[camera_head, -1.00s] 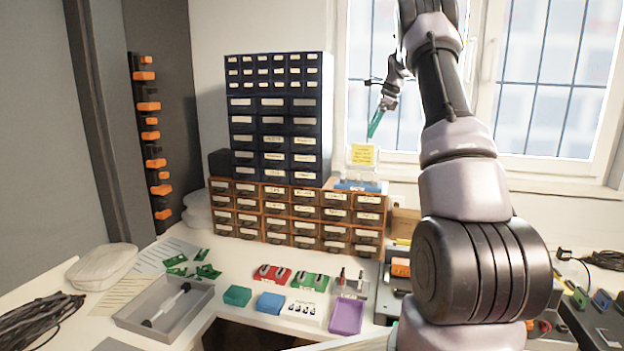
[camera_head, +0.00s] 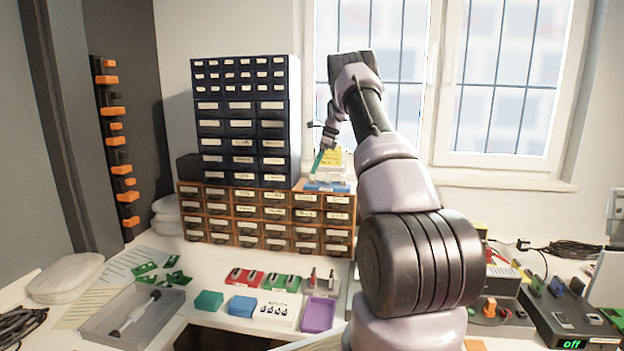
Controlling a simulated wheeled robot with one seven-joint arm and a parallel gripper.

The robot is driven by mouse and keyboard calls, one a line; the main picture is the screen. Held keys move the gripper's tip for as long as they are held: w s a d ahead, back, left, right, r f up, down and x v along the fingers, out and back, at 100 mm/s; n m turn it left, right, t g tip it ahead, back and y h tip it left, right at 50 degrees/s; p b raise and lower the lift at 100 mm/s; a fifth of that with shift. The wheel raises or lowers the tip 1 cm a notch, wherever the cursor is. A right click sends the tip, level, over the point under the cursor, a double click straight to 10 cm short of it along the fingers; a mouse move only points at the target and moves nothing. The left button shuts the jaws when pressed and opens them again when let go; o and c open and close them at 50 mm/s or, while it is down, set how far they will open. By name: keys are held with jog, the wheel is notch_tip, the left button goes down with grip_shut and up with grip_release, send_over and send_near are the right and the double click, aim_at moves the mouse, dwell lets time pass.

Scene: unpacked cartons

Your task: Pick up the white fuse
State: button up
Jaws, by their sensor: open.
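I cannot single out the white fuse. Small pale pieces sit on a red holder (camera_head: 238,281), a green holder (camera_head: 272,287) and a clear or grey holder (camera_head: 321,284) on the bench, too small to identify. A white block (camera_head: 268,318) with several dark marks lies in front of them. My gripper (camera_head: 317,164) is at the end of my raised arm, pointing down, in front of the drawer cabinets and beside a yellow note. A slim teal part shows at its tip. It is open, high above the bench holders and apart from them.
A dark blue drawer cabinet (camera_head: 242,122) stands on an orange one (camera_head: 265,213). A purple tray (camera_head: 318,315), teal box (camera_head: 208,301), blue box (camera_head: 241,305) and grey tray (camera_head: 140,318) are in front. Black devices (camera_head: 568,310) stand at right. My arm hides the middle bench.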

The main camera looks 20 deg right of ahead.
jog(key=shift+x, duration=1.2)
grip_shut()
jog(key=shift+r, duration=0.15)
notch_tip(320, 180, up, 10)
